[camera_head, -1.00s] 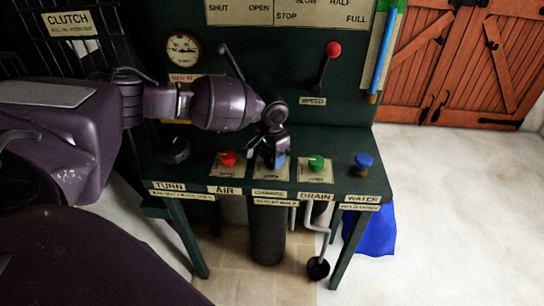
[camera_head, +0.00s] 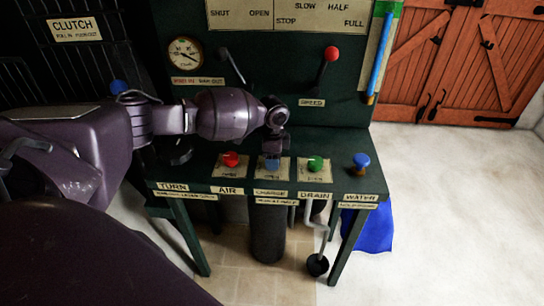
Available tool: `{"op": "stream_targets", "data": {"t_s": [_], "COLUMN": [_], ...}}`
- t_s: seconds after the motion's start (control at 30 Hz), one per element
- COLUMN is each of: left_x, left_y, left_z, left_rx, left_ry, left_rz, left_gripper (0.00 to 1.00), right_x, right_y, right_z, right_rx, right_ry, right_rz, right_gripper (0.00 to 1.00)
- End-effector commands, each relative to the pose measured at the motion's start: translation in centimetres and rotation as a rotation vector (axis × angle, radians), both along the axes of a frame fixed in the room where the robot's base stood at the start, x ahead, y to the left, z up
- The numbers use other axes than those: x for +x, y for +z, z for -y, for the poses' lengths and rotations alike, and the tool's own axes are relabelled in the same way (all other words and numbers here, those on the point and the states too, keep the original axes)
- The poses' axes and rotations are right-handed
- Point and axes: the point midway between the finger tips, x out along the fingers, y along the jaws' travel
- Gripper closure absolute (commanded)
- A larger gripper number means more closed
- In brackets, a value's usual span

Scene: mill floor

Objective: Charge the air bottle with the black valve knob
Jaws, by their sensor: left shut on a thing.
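The bench (camera_head: 345,183) has a CHARGE plate (camera_head: 286,166) between the AIR and DRAIN plates. My left gripper (camera_head: 272,153) points down at the CHARGE plate and is shut on the black valve knob there. The fingers hide nearly all of the knob, so I cannot tell how far it is turned. The dark air bottle (camera_head: 267,235) stands upright under the bench, below the CHARGE label. A round gauge (camera_head: 185,52) is on the panel behind; its small figures are not readable. My right gripper is not in view.
A red knob (camera_head: 231,159) stands left of the gripper, a green knob (camera_head: 315,164) and a blue knob (camera_head: 361,161) to its right. A red-tipped lever (camera_head: 331,54) is on the panel. A black-ended crank (camera_head: 317,265) hangs below the bench.

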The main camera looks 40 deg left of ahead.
Motion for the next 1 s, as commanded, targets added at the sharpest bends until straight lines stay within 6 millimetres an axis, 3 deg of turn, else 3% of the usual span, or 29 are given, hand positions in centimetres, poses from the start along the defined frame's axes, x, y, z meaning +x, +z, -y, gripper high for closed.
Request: {"op": "stream_targets", "data": {"t_s": [0.6, 1.0], "left_x": [-0.04, -0.04], "left_y": [-0.09, -0.10], "left_z": [0.01, 0.01], "left_rx": [-0.001, -0.001], "left_ry": [-0.560, -0.773], "left_rz": [-0.001, -0.001], "left_gripper": [0.73, 0.73], "right_x": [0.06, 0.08], "right_y": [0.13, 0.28], "right_z": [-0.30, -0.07], "right_rx": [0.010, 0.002], "right_ry": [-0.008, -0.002], "right_rz": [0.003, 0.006], "right_gripper": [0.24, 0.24]}}
